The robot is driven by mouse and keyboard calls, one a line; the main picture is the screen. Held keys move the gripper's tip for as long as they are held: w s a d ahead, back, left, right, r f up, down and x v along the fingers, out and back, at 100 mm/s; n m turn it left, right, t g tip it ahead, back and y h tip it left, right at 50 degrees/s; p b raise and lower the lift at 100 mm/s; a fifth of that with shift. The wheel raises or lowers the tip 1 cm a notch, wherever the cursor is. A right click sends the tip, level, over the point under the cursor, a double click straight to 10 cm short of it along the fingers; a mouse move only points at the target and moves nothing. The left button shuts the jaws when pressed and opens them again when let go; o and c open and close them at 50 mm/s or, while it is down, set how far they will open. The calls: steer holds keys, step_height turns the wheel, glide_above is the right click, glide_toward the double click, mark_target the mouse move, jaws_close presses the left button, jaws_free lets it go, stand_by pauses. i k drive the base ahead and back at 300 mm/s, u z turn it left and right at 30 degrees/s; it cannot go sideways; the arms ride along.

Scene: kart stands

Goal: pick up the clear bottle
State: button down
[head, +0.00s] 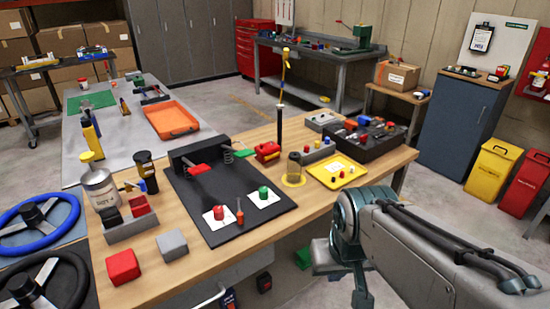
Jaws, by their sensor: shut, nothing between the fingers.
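A see-through, brownish bottle-like cylinder with a dark top (294,168) stands upright on a yellow ring (293,181) near the right part of the wooden bench. It looks like the clear bottle, but it is small in the picture. My arm reaches in from the lower right and bends down at a teal-grey joint, in front of the bench's right front edge. My gripper's fingers cannot be made out in the head view. The bottle stands apart from the visible part of my arm, beyond it and to the left.
The wooden bench (155,292) holds a black board (190,205) with red and green parts. A yellow tray (351,180) and a dark bin of parts (358,150) stand right of the bottle. A thin black post with a yellow top (280,125) rises behind it.

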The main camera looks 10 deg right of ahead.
mark_target(294, 162)
steer(key=i, duration=0.95)
steer(key=k, duration=0.5)
steer(key=z, duration=2.05)
steer(key=i, duration=1.25)
steer(key=u, duration=3.55)
